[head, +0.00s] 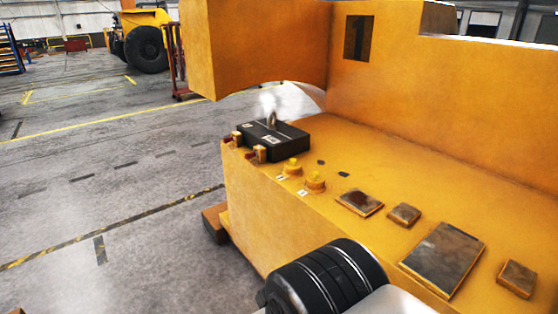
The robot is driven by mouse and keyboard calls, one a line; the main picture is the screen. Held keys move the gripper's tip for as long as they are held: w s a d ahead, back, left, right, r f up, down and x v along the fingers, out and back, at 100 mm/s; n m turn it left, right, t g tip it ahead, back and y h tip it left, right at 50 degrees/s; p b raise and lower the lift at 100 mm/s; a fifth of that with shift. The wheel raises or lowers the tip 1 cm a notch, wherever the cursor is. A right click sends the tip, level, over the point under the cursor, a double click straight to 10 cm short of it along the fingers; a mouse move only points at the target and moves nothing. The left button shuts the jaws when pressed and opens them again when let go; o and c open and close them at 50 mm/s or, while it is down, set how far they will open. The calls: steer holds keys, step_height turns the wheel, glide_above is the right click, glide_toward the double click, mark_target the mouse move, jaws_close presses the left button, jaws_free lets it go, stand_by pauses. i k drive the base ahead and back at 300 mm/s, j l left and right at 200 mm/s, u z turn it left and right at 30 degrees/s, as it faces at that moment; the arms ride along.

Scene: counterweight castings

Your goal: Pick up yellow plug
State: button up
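Two small yellow plugs stand on the top face of the big yellow casting (265,222), near its left edge. The farther plug (293,166) and the nearer plug (315,180) sit side by side, each with a small white label in front. Both look upright, on round yellow collars. My gripper does not show; only a black ribbed part and a pale link of my arm are visible at the bottom, in front of the casting.
A black box (285,135) with a metal loop on top stands just beyond the plugs. Several flat, dark-topped pads, including a large plate (443,258), lie to the right. The casting's tall yellow wall (440,90) rises behind. Open grey floor lies left.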

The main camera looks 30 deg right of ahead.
mark_target(315, 176)
steer(key=i+l+z, duration=0.1)
steer(key=i+z, duration=0.6)
steer(key=z, duration=0.15)
steer(key=i+j+z, duration=0.15)
steer(key=i+z, duration=0.25)
steer(key=i+j+z, duration=0.25)
steer(key=z, duration=0.2)
steer(key=i+z, duration=0.45)
